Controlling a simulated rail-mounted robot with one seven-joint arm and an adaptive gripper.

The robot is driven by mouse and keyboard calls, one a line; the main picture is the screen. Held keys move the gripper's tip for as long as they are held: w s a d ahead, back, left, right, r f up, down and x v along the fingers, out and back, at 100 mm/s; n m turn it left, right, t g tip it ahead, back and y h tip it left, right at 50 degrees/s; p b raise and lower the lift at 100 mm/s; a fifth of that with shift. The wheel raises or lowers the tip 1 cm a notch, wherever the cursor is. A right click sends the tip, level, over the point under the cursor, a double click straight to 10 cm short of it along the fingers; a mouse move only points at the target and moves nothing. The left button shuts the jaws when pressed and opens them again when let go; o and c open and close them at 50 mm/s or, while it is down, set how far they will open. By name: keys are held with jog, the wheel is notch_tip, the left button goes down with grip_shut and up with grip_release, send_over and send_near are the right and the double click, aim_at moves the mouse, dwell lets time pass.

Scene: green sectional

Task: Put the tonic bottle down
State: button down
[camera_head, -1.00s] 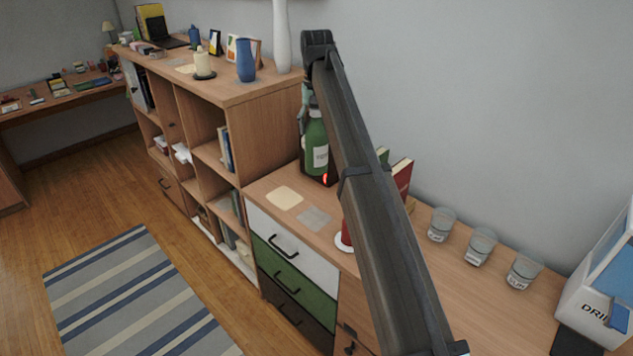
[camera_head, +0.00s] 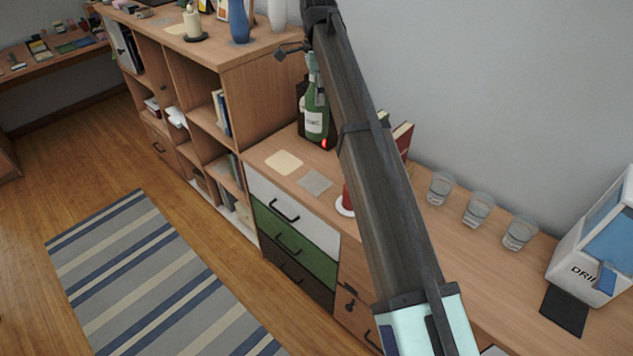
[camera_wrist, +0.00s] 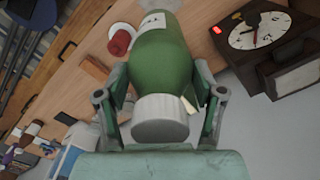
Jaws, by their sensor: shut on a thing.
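The tonic bottle (camera_head: 315,112) is green with a pale label. It is upright over the left end of the low cabinet top (camera_head: 262,182), in front of the dark clock box. I cannot tell whether its base touches the wood. In the wrist view the bottle (camera_wrist: 163,60) runs away from the camera, its grey cap nearest. My gripper (camera_wrist: 161,97) is shut on it, one finger on each side of the neck and shoulder. In the head view my arm hides most of the gripper.
The dark clock box (camera_wrist: 262,40) with a red light is close beside the bottle. A red candle (camera_wrist: 120,40) on a white saucer, books (camera_head: 402,138), several glasses (camera_head: 478,210) and a drink dispenser (camera_head: 595,245) share the top. A taller shelf (camera_head: 262,95) stands left. Bare wood lies near two flat coasters (camera_head: 315,182).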

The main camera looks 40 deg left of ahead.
aim_at(317, 116)
notch_tip(317, 116, down, 20)
jog(key=m+p, duration=0.1)
jog(key=p, duration=0.4)
jog(key=shift+m, duration=0.4)
jog(key=shift+f, duration=0.15)
jog(key=shift+c, duration=0.7)
grip_release()
notch_tip(317, 116, up, 12)
jog(key=b, duration=0.3)
jog(key=shift+r, duration=0.2)
